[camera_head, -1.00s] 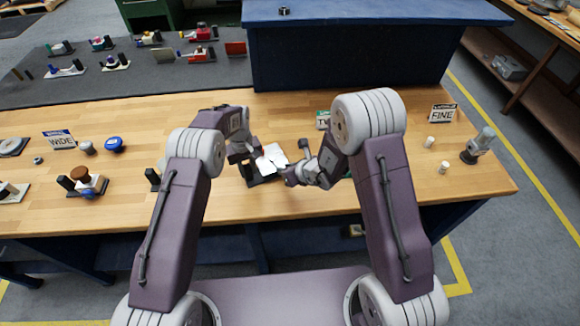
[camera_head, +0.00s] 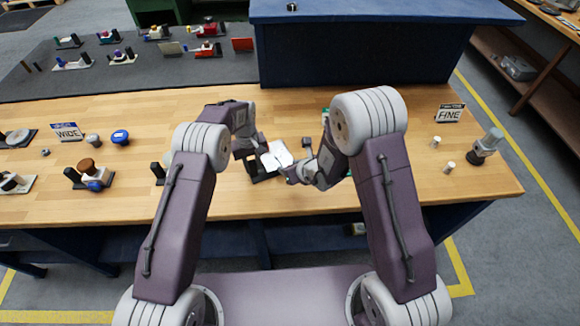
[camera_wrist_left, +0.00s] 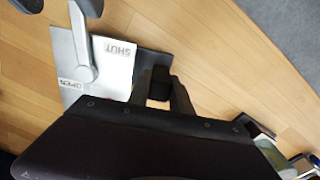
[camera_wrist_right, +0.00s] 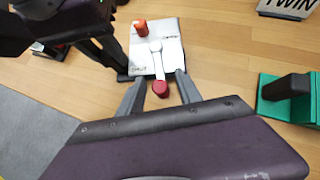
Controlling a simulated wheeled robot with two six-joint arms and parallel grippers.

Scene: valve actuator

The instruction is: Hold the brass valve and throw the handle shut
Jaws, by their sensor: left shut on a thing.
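The valve shows as a white plate (camera_wrist_right: 170,60) with printed marks, an orange knob (camera_wrist_right: 141,27) and a pale lever handle (camera_wrist_right: 157,62) ending in a red tip (camera_wrist_right: 160,89); no brass colour is clear. My right gripper (camera_wrist_right: 158,82) is open, its fingers apart on either side of the red tip. In the left wrist view the plate (camera_wrist_left: 112,65) reads SHUT and OPEN, and the grey lever lies across its edge near OPEN. My left gripper (camera_wrist_left: 160,88) is shut on a black block (camera_wrist_left: 159,84) beside the plate. In the head view both grippers partly hide the valve.
A green base with a black post (camera_wrist_right: 290,87) stands right of my right gripper in its wrist view. WIDE (camera_head: 67,131) and FINE (camera_head: 449,113) signs, a blue knob (camera_head: 120,137) and a grey bottle (camera_head: 487,143) stand on the bench.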

